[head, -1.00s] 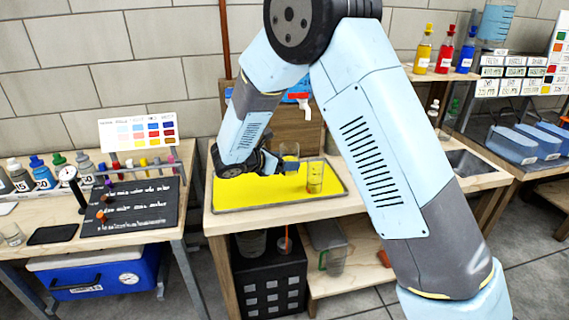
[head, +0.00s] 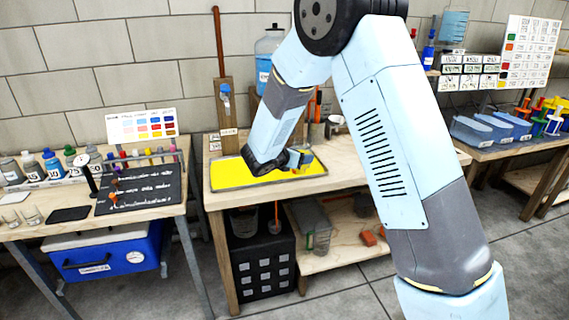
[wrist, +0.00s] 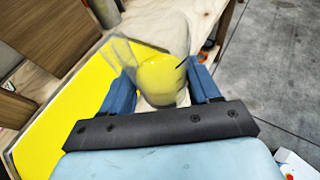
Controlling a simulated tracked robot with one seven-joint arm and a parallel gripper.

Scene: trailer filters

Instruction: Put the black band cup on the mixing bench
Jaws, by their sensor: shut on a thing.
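My gripper (wrist: 160,74) is shut on a clear cup (wrist: 162,80) in the wrist view, with one blue finger on each side. Yellow shows in or through the cup, and a short dark mark is at its right side. I cannot tell whether this mark is a black band. In the head view my gripper (head: 302,160) is over the right part of the yellow tray (head: 228,174) on the middle bench (head: 345,174); the cup is mostly hidden there. The left bench (head: 30,228) holds a black board and small bottles. I cannot tell which is the mixing bench.
A water tank (head: 268,45) stands behind the tray. A blue cooler (head: 105,252) is under the left bench and a black crate (head: 262,272) under the middle bench. Blue bins (head: 480,128) are at the right. The left bench's front has glasses (head: 22,215).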

